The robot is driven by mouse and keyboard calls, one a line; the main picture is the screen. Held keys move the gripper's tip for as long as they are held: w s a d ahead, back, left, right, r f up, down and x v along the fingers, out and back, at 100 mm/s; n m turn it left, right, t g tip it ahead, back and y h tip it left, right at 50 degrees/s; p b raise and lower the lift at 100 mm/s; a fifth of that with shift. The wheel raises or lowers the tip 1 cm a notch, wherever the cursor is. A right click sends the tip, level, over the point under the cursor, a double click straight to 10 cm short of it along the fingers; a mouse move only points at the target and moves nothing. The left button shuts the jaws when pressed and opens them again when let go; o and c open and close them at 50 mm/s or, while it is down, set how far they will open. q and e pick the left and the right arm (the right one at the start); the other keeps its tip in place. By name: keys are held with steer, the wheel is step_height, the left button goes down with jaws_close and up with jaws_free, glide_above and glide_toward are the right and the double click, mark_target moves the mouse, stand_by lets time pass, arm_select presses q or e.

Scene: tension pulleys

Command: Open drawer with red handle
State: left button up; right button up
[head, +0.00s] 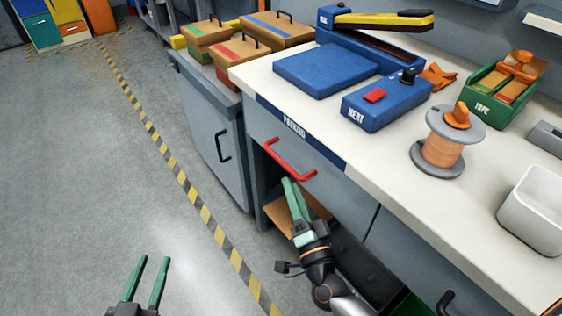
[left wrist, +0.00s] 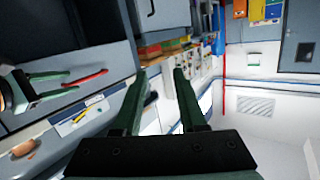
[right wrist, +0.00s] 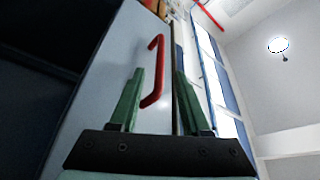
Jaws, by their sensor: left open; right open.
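The red handle (head: 290,161) is on the grey drawer front (head: 345,192) under the white bench top, and the drawer looks shut. My right gripper (head: 291,182) is open, just below and in front of the handle. In the right wrist view the red handle (right wrist: 157,72) shows between the open fingers (right wrist: 158,75); I cannot tell whether they touch it. The left wrist view also shows the red handle (left wrist: 88,78) beside my right gripper (left wrist: 65,82). My left gripper (head: 153,266) is open and empty over the floor at the lower left.
A grey cabinet (head: 212,140) with a black handle stands left of the drawer. Below the drawer is an open space with a cardboard box (head: 284,218). The bench top carries a blue heat sealer (head: 385,105), a spool (head: 444,150) and a tape box (head: 500,92). The floor at left is clear.

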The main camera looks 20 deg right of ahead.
mark_target(282, 160)
steer(key=x, duration=0.8)
steer(key=shift+w, duration=0.2)
arm_select(q)
steer(key=r, duration=0.1)
steer(key=r+t, duration=0.1)
steer(key=shift+w+r, duration=0.25)
steer(key=shift+r, duration=0.1)
steer(key=shift+w+r+m, duration=0.1)
steer(key=shift+r+m, duration=0.05)
steer(key=shift+m, duration=0.15)
arm_select(e)
jaws_close()
